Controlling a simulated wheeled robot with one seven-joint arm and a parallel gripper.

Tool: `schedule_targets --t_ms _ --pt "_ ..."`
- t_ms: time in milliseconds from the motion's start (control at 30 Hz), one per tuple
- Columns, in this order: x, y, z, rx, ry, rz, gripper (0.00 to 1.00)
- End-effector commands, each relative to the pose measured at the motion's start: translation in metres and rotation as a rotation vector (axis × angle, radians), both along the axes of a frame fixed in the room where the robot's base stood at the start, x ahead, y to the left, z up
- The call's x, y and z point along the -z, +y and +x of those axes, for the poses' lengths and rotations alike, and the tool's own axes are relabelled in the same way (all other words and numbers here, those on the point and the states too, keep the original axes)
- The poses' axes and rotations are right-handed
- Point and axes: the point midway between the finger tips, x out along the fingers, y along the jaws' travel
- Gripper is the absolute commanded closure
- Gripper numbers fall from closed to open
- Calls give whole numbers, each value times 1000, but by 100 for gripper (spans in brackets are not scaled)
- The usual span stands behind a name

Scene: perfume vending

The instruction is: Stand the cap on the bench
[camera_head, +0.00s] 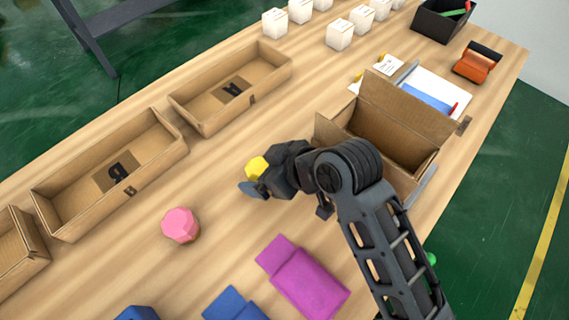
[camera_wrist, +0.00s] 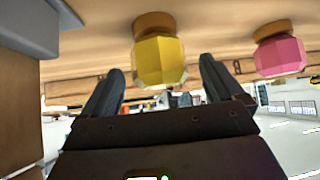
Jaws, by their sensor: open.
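A yellow faceted cap (camera_head: 257,166) shows at the tip of my gripper (camera_head: 254,180) above the middle of the bench (camera_head: 240,225). In the wrist view, the yellow cap (camera_wrist: 160,62) appears between the two spread fingers of my gripper (camera_wrist: 162,72), which is open. A brownish round part or patch shows at its bench side. I cannot tell whether a finger touches it. A pink faceted cap (camera_head: 181,224) stands apart on the bench to the left of my gripper, and it shows at the right in the wrist view (camera_wrist: 279,55).
Open cardboard trays (camera_head: 128,205) (camera_head: 217,112) line the far left. A cardboard box (camera_head: 428,118) with raised flaps stands right of my gripper. A purple item (camera_head: 305,283) and blue items (camera_head: 232,304) lie in front. White cubes (camera_head: 340,34) stand at the back.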

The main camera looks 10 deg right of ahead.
Motion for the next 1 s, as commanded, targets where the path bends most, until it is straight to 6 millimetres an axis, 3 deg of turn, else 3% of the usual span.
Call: schedule_targets --t_ms 300,500,1000 --pt "-47 -32 -34 1 -2 0 6" --pt "-65 -44 -47 0 -1 1 6" --pt "-71 -48 -52 -1 0 0 6"
